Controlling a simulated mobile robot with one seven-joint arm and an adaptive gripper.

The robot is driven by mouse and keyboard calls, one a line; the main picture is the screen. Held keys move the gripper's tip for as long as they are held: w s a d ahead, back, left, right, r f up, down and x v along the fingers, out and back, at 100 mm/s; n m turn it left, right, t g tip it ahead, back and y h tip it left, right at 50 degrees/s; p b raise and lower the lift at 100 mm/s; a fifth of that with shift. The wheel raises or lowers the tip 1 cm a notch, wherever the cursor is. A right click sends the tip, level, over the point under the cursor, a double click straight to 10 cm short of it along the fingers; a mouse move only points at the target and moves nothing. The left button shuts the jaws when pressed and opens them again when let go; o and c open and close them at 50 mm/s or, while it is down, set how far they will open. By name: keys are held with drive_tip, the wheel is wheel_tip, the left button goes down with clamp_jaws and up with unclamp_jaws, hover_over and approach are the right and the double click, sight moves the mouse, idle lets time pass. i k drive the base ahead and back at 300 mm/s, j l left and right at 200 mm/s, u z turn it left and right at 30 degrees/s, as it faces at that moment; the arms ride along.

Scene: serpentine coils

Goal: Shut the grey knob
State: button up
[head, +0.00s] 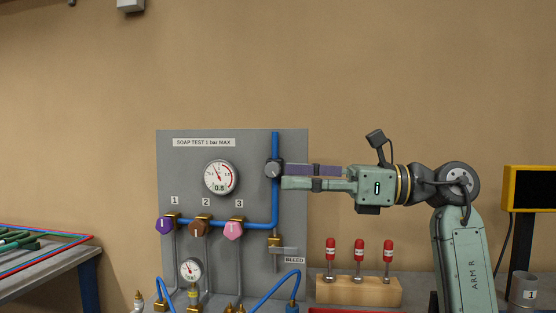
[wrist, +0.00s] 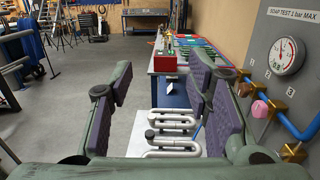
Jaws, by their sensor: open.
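The grey knob (head: 273,169) is a round dial on the upright blue pipe, right of the gauge on the grey panel. My gripper (head: 284,176) reaches in from the right, its fingers pointing left and one above the other in the head view. The fingertips end just right of the knob; I cannot tell whether they touch it or stand in front of it. In the wrist view the gripper (wrist: 160,95) has its purple pads well apart with nothing between them. I cannot make out the grey knob in that view.
Purple (head: 164,226), brown (head: 200,228) and pink (head: 233,231) knobs line the lower blue pipe. A lever (head: 284,249) sits below the grey knob. A wooden block (head: 358,291) holds three red-topped tools under my arm. The wall area above the panel is free.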

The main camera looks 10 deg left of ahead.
sight(272, 169)
drive_tip(key=i, duration=0.9)
